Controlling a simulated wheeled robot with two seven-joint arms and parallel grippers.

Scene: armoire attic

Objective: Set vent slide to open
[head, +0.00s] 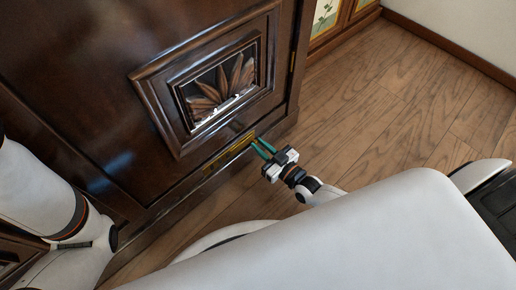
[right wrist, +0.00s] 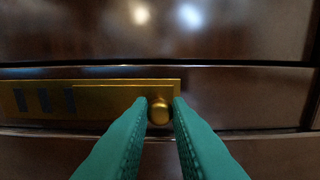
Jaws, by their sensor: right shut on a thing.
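The vent slide is a brass plate (head: 230,154) low on the dark wooden armoire front, below the carved panel. In the right wrist view the brass slide plate (right wrist: 110,98) has a round brass knob (right wrist: 159,113) near its right end. Dark slots (right wrist: 45,101) show at the left of the brass. My right gripper (head: 263,148) has green fingers and is at the right end of the plate. In the right wrist view its fingertips (right wrist: 160,103) are on both sides of the knob, closed on it. My left arm shows at the left, but its gripper is not visible.
The armoire door (head: 75,65) carries a raised frame (head: 150,87) with carved leaves (head: 222,83) just above the slide. Wooden floor (head: 400,100) lies open to the right. A painted panel (head: 325,17) stands at the top, near a pale wall (head: 460,25).

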